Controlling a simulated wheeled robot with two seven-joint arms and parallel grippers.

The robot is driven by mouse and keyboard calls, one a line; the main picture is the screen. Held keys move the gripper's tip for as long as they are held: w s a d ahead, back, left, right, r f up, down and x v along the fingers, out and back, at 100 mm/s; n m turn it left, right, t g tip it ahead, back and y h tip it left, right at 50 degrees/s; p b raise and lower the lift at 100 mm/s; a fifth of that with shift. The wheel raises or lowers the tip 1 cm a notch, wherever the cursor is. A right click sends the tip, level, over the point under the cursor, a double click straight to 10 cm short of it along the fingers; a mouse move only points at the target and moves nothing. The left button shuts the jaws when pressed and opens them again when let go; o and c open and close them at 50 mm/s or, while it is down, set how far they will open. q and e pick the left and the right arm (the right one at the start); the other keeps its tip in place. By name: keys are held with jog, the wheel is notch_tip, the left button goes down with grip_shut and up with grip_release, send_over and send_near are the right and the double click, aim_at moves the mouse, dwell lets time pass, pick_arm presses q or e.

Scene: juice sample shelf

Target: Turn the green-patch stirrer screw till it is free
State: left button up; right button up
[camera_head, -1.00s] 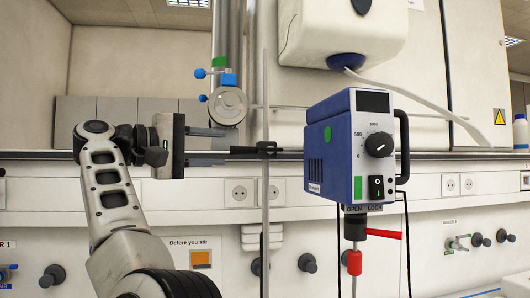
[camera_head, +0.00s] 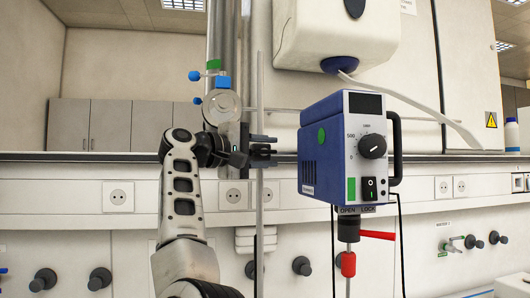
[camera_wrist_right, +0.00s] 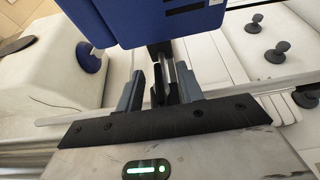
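The blue stirrer (camera_head: 321,160) hangs right of a thin upright rod (camera_head: 260,215). It has a round green patch on its side, a green rectangle on its white front and a drive with a red lever below. A black clamp (camera_head: 262,150) sits at the rod, left of the stirrer. My right gripper (camera_head: 262,149) is at this clamp. In the wrist view its fingers (camera_wrist_right: 160,88) stand apart, with the rod and dark clamp parts between them. I cannot tell whether they touch. The screw itself is not clearly visible. My left gripper is out of view.
A round metal fitting (camera_head: 222,106) with blue knobs and a green patch is just above my right gripper. A white dispenser (camera_head: 310,35) with a curved spout hangs above. Sockets and black knobs line the panel behind. A bottle (camera_head: 511,135) stands far right.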

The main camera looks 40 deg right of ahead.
grip_shut()
